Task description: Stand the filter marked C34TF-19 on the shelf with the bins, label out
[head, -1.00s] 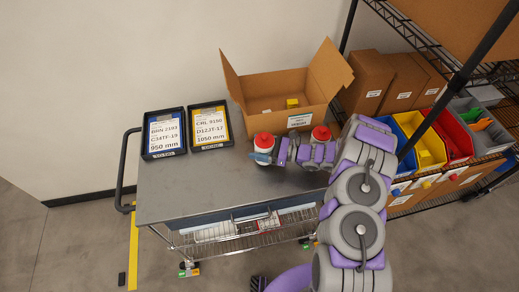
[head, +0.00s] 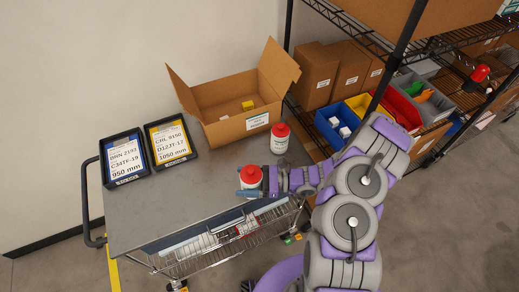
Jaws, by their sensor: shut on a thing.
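My gripper (head: 251,188) is shut on a white filter with a red cap (head: 251,176), which is upright at the front edge of the cart top. I cannot tell whether its base is touching the cart. A second red-capped white filter (head: 280,143) stands on the cart behind and to the right. The markings on both filters are too small to read. The bin shelf (head: 470,98) is at the right, with blue, yellow, red and grey bins (head: 405,103). A blue-framed sign (head: 124,158) on the cart reads C34TF-19, 950 mm.
A yellow-framed sign (head: 170,143) reads D12JT-17, 1050 mm. An open cardboard box (head: 228,130) stands at the back of the cart (head: 200,205). Closed cartons (head: 315,78) and a black post (head: 398,50) border the bins. A dark red-topped object (head: 478,77) is on the shelf at right.

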